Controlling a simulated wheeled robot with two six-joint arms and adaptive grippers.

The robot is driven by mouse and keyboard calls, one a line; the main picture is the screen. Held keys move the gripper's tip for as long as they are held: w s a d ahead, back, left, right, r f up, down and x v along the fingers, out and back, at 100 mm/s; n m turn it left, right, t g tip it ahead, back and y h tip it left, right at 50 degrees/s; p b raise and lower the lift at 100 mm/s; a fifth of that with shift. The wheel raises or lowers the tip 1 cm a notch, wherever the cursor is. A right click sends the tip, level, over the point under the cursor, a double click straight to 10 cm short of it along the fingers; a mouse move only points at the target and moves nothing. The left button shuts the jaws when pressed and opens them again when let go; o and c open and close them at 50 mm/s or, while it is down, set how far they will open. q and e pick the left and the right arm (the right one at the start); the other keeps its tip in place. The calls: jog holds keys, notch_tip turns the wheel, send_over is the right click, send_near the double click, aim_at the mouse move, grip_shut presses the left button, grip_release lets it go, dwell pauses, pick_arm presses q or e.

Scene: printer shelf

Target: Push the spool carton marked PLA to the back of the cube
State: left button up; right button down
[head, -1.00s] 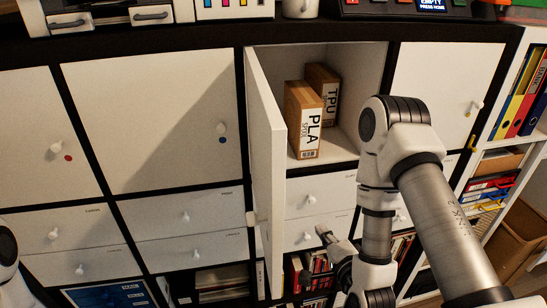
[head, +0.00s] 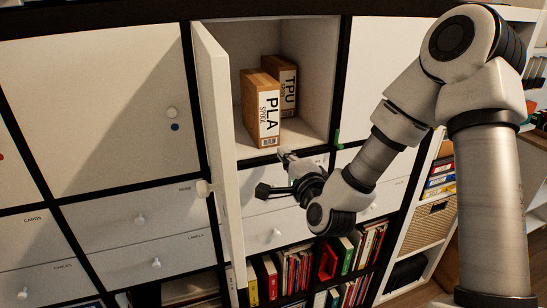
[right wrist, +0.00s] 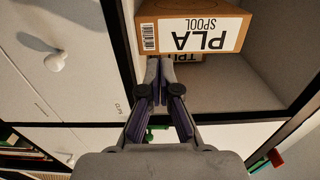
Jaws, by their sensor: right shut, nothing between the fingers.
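The PLA spool carton (head: 262,108) is a brown box with a white label. It stands upright near the front of the open cube (head: 312,120), on its floor. The TPU carton (head: 288,80) stands behind it to the right. My right gripper (head: 283,155) is shut and empty, just in front of and below the cube's front edge, near the PLA carton's lower front. In the right wrist view the closed fingertips (right wrist: 160,62) overlap the lower edge of the PLA carton (right wrist: 190,30); I cannot tell whether they touch. My left gripper is not in view.
The cube's white door (head: 220,140) stands open on the left, close to my right gripper. Drawers (head: 270,232) lie below the cube, with books (head: 290,272) under them. There is free floor inside the cube right of the PLA carton.

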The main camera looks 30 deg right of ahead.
aim_at(269, 134)
jog(key=x, duration=0.2)
jog(key=p+x, duration=0.1)
jog(key=x, duration=0.1)
jog(key=p+x, duration=0.1)
jog(key=x, duration=0.1)
jog(key=shift+w+r, duration=0.4)
jog(key=shift+w, duration=0.05)
jog(key=shift+w+d+f+p, duration=0.15)
jog(key=shift+w+p, duration=0.15)
jog(key=shift+w, duration=0.25)
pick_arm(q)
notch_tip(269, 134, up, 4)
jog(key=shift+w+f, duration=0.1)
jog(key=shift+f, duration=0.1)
